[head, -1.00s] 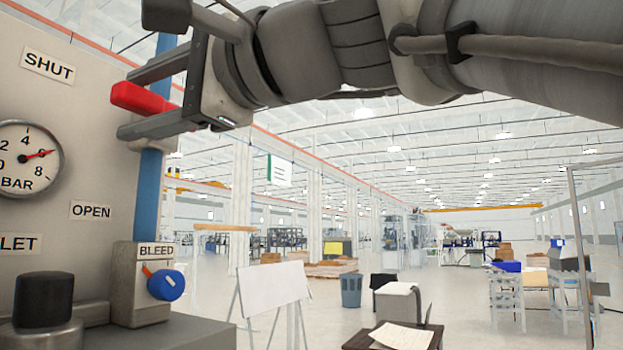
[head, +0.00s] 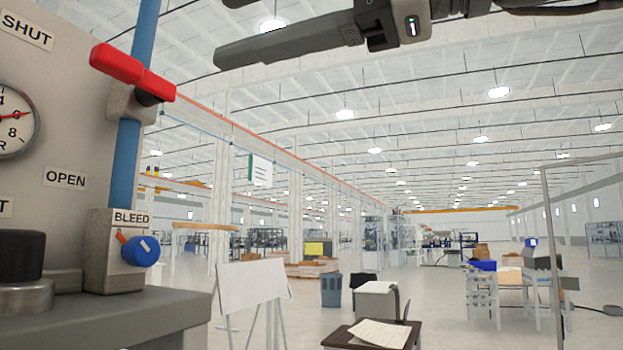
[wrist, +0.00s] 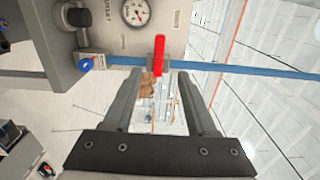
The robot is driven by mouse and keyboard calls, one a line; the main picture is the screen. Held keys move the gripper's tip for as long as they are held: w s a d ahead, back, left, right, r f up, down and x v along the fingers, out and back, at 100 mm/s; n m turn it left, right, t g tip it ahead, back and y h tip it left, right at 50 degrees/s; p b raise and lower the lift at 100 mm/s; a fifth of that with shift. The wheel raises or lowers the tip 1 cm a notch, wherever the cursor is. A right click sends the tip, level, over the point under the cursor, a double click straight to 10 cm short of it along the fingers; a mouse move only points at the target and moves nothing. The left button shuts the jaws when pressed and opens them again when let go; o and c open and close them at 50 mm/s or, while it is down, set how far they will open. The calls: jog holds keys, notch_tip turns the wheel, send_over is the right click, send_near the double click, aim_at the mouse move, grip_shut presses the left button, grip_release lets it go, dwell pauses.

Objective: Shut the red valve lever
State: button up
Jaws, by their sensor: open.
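The red valve lever (head: 122,66) lies across the vertical blue pipe (head: 141,70), with its long end toward the "SHUT" label (head: 25,30) on the panel. My gripper (head: 227,30) is open and empty, up and to the right of the lever, with a visible gap between them. Its upper finger is mostly cut off by the top edge of the head view. In the wrist view the red lever (wrist: 159,52) stands crosswise to the blue pipe (wrist: 240,68), in line with the space between the two open fingers (wrist: 156,78).
A pressure gauge (head: 12,120) and an "OPEN" label (head: 66,178) are on the panel. A "BLEED" block with a blue knob (head: 142,250) and a black knob (head: 20,255) are below. The hall to the right is open, with a whiteboard (head: 250,287) standing farther back.

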jog(key=v, duration=0.2)
jog(key=shift+s+d, duration=0.1)
jog(key=shift+d, duration=0.2)
dwell(0.3)
jog(key=w+d+f+t+h+b, duration=0.1)
jog(key=w+d+f+h, duration=0.2)
jog(key=f, duration=0.7)
jog(key=w+d+f+h+b, duration=0.1)
jog(key=w+f+h, duration=0.3)
jog(key=f, duration=0.6)
jog(key=w+d+f+t+h, duration=0.15)
jog(key=w+f, duration=0.25)
jog(key=f, duration=0.6)
jog(key=s+d+f+n+g+h, duration=0.1)
jog(key=d+f+h, duration=0.1)
jog(key=f, duration=0.7)
jog(key=s+d+f+n+g+h+b, duration=0.1)
jog(key=d+f, duration=0.4)
jog(key=f, duration=0.5)
jog(key=s+d+f+n+g+h+b, duration=0.1)
jog(key=d+f+h, duration=0.3)
jog(key=f, duration=0.6)
jog(key=shift+s+n+g+h, duration=0.45)
jog(key=shift+s+n+h, duration=0.1)
jog(key=shift+s+n, duration=0.3)
jog(key=shift+c, duration=0.6)
jog(key=shift+a, duration=0.15)
